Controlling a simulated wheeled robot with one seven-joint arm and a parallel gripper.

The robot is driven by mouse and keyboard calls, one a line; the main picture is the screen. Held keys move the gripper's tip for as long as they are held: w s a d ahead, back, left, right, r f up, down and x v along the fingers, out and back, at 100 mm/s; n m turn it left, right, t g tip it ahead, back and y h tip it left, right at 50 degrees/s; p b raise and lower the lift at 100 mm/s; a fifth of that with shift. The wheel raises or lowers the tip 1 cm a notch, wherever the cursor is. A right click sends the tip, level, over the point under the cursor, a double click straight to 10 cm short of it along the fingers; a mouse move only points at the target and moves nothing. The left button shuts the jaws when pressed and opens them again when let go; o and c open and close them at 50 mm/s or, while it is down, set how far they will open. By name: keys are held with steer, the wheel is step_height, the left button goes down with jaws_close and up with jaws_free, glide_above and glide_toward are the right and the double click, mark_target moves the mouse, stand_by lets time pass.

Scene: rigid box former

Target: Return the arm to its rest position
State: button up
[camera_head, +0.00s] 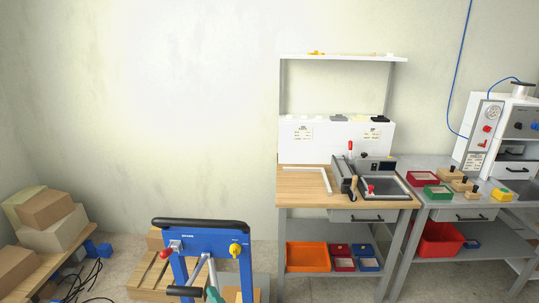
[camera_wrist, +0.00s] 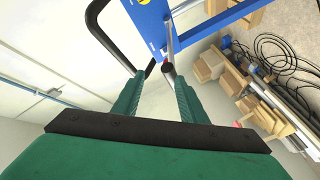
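My gripper (camera_wrist: 159,80) fills the lower part of the wrist view, with two green ribbed fingers standing apart and a visible gap between them. A metal lever (camera_wrist: 169,45) with a dark end reaches from the blue frame to near the right fingertip; I cannot tell whether they touch. I see nothing held between the fingers. In the head view, a small green part of my gripper (camera_head: 212,294) shows at the bottom edge, in front of the blue frame (camera_head: 205,243). The rest of my arm is out of that view.
The blue frame has a black top bar (camera_head: 200,225), a red knob, a yellow knob and a lower black grip (camera_head: 187,291). A wooden workbench (camera_head: 300,180) stands to the right. Cardboard boxes (camera_head: 48,210) and loose cables lie at left. The wall behind is bare.

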steer(key=s+d+f+m+t+h, duration=0.1)
steer(key=s+d+f+m+h, duration=0.65)
steer(key=s+f+m, duration=0.6)
steer(key=s+d+f+m, duration=0.1)
steer(key=s+d+f, duration=0.1)
steer(key=s, duration=0.7)
steer(key=s+d+f+m+h, duration=0.1)
steer(key=s+d, duration=0.3)
steer(key=s, duration=0.5)
steer(key=shift+s+d+f+m, duration=0.25)
steer(key=shift+d+f+m, duration=0.1)
steer(key=shift+m, duration=0.4)
